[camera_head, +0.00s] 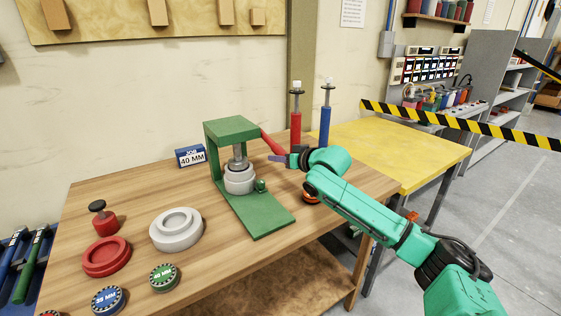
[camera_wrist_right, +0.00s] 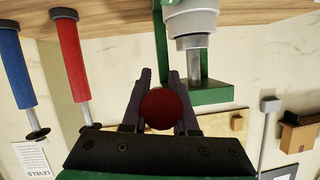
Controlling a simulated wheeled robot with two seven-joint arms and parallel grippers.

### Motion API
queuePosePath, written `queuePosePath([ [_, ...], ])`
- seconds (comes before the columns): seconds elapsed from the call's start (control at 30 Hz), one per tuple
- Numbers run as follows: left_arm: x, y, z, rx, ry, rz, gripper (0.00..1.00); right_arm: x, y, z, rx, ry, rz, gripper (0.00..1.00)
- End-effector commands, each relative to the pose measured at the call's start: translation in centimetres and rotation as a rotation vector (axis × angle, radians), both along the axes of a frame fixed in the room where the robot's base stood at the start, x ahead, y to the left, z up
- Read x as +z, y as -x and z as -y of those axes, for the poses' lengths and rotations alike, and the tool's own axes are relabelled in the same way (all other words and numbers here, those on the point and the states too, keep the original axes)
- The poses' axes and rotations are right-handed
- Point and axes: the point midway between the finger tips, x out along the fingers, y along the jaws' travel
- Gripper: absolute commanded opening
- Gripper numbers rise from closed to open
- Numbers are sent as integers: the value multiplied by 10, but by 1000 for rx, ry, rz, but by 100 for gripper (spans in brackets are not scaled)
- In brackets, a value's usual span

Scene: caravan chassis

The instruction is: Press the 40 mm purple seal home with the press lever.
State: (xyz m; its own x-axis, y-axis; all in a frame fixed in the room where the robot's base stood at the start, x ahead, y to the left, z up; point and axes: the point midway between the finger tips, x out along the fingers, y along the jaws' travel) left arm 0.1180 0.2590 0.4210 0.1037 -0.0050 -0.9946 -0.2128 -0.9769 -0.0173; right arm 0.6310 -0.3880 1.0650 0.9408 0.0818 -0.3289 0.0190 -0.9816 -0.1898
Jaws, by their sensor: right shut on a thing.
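The green press (camera_head: 232,129) stands on the wooden bench, with its grey ram (camera_head: 238,153) down at a stepped pale grey hub (camera_head: 239,185) on its base. The press and ram also show upside down in the right wrist view (camera_wrist_right: 205,93). The red press lever (camera_head: 271,143) slopes down to the right from the press. My right gripper (camera_head: 283,159) is shut on the lever's end, whose round red knob (camera_wrist_right: 162,108) sits between the fingers in the right wrist view. I see no purple seal; the ram and hub may hide it. My left gripper is not in view.
A red (camera_head: 296,112) and a blue (camera_head: 325,122) upright cylinder stand behind my right gripper. A blue 40 MM job sign (camera_head: 191,156), a pale ring part (camera_head: 176,229), a red ring (camera_head: 106,256) and labelled discs (camera_head: 164,277) lie left of the press. A yellow table (camera_head: 400,150) adjoins the bench.

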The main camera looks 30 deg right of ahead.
Motion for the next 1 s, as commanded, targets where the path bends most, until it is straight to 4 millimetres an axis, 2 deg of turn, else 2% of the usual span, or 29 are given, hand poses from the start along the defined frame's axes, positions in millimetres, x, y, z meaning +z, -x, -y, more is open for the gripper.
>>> queuePosePath([
  [0.23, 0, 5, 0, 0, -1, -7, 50, 0, 0, 0, 0, -1, 0, 0],
  [0.27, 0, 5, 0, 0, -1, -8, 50, 0, 0, 0, 0, -1, 0, 39],
  [0.3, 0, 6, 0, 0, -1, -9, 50, 1, 0, 0, 0, -1, 0, 54],
  [0.33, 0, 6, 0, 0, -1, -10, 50, 1, 0, 0, 0, -1, 0, 57],
  [0.67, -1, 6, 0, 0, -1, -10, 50, 0, 1, 1, -1, -1, 0, 57],
  [1.0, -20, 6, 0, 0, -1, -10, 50, 7, 37, 7, -5, 0, -4, 57],
])
